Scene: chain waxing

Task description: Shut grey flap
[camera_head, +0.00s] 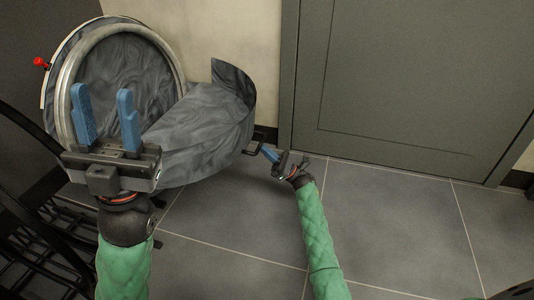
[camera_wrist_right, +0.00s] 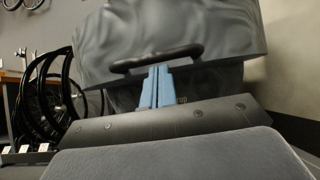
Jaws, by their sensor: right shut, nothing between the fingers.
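The grey flap (camera_head: 235,85) appears to be the curved panel that stands out to the right of a grey round-mouthed machine (camera_head: 200,130). A dark handle (camera_head: 258,141) is at its lower right; the right wrist view shows the handle (camera_wrist_right: 155,58) across the grey surface. My right gripper (camera_head: 268,153) is shut and empty, its blue fingertips close to the handle. In the right wrist view its fingers (camera_wrist_right: 158,88) are together just below the handle; I cannot tell whether they touch it. My left gripper (camera_head: 102,102) is open and empty in front of the round mouth, hiding part of it.
A metal ring (camera_head: 68,85) rims the mouth, with a red knob (camera_head: 40,62) at its left. A black rack (camera_head: 40,235) stands at the lower left. A grey door (camera_head: 410,85) is behind at the right. The tiled floor (camera_head: 400,220) at the right is clear.

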